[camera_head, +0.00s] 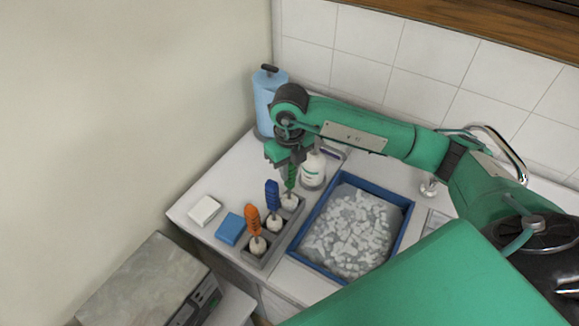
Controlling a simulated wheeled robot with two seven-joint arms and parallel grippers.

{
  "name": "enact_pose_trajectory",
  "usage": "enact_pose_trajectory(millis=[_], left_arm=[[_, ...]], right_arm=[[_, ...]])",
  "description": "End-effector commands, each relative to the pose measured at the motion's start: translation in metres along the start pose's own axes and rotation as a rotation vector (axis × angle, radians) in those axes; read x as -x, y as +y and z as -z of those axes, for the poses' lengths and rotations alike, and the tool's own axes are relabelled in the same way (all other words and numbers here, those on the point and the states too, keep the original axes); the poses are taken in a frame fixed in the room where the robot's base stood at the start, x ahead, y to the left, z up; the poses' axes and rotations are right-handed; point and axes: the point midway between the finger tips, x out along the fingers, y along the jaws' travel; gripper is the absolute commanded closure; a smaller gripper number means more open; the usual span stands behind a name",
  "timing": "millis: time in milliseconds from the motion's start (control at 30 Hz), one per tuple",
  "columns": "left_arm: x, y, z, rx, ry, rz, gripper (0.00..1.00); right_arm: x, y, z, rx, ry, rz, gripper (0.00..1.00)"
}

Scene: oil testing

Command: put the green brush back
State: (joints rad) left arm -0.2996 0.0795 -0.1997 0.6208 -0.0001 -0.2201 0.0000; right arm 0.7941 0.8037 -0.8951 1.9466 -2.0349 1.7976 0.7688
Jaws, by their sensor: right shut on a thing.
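The green brush (290,181) is upright, with its lower end at the far slot of a grey holder (274,250). My right gripper (287,164) points down over the holder and is shut on the top of the green brush. My left gripper is not in view.
A blue-rimmed basin (318,272) of foamy water lies right of the holder. A white bottle (313,172) and a blue paper roll (264,98) stand behind. A blue sponge (231,229) and a white block (205,210) lie left. A grey device (150,290) is at the front left.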

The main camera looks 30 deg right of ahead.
Motion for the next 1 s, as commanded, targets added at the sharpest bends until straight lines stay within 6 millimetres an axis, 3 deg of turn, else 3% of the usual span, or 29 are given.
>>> enact_pose_trajectory(millis=[100, 133, 233, 667, 1000], left_arm=[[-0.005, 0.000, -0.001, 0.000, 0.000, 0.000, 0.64], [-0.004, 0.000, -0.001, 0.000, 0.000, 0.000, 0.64], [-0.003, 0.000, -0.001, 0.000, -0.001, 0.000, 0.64], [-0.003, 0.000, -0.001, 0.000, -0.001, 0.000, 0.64], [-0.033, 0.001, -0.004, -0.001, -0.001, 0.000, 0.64]], right_arm=[[-0.004, 0.000, 0.000, 0.000, 0.000, 0.000, 1.00], [-0.003, 0.000, 0.000, 0.000, 0.000, 0.000, 0.76], [-0.003, 0.000, 0.000, 0.000, 0.000, 0.000, 0.58], [0.004, 0.000, -0.001, 0.000, -0.002, -0.001, 0.58], [0.066, 0.000, -0.001, 0.001, -0.007, 0.000, 0.58]])
